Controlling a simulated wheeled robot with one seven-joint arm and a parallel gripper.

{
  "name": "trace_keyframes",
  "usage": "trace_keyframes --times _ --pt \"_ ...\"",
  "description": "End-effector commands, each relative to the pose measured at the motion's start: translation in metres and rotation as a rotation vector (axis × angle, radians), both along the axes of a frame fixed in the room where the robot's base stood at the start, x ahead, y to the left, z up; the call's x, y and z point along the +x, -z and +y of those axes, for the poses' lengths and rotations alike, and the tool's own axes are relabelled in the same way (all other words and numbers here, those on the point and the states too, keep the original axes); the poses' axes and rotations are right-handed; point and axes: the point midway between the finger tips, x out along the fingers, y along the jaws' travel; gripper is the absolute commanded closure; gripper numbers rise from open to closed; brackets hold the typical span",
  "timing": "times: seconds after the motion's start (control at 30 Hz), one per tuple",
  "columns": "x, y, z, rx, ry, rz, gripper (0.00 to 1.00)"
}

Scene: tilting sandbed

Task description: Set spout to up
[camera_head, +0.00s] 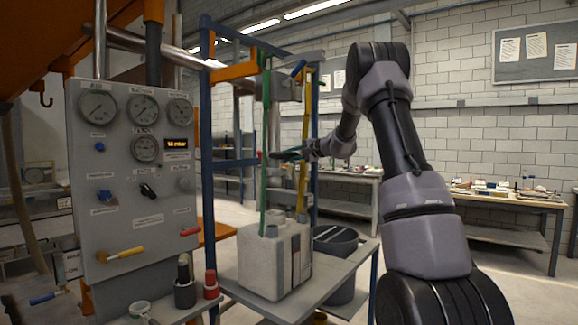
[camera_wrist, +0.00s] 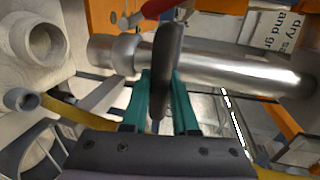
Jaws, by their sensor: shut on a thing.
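My gripper (camera_wrist: 166,98) has teal fingers. They are shut on a dark, curved, elongated piece (camera_wrist: 168,55), which looks like the spout. In the wrist view this piece stands nearly upright between the fingers, in front of a shiny metal pipe (camera_wrist: 225,68). Its upper end runs towards the top edge. In the head view my gripper (camera_head: 284,155) reaches in from the right, beside the blue frame post and the hoses. The held piece is too small there to make out clearly.
A grey gauge panel (camera_head: 135,200) stands at the left. A green hose (camera_head: 265,150) and a yellow hose (camera_head: 305,140) hang close to my gripper. Below are a pale block-shaped container (camera_head: 272,265) and a dark bucket (camera_head: 336,242). A workbench (camera_head: 505,200) stands at the right.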

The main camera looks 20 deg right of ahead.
Motion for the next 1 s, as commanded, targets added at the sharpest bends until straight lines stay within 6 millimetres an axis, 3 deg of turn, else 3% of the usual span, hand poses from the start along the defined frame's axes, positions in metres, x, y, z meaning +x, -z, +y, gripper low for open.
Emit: trace_keyframes --times 0.03,0.2,0.23,0.3,0.67,1.0 --pt "0.001 -0.009 0.0 0.005 0.001 -0.014 1.0" --pt "0.001 -0.01 0.0 0.006 0.002 -0.017 1.0" --pt "0.001 -0.01 0.0 0.006 0.002 -0.017 0.65" --pt "0.001 -0.01 0.0 0.007 0.002 -0.016 0.43" --pt "-0.003 -0.006 -0.004 0.003 0.002 -0.009 0.43" --pt "-0.05 -0.019 -0.041 0.003 0.005 -0.011 0.43"
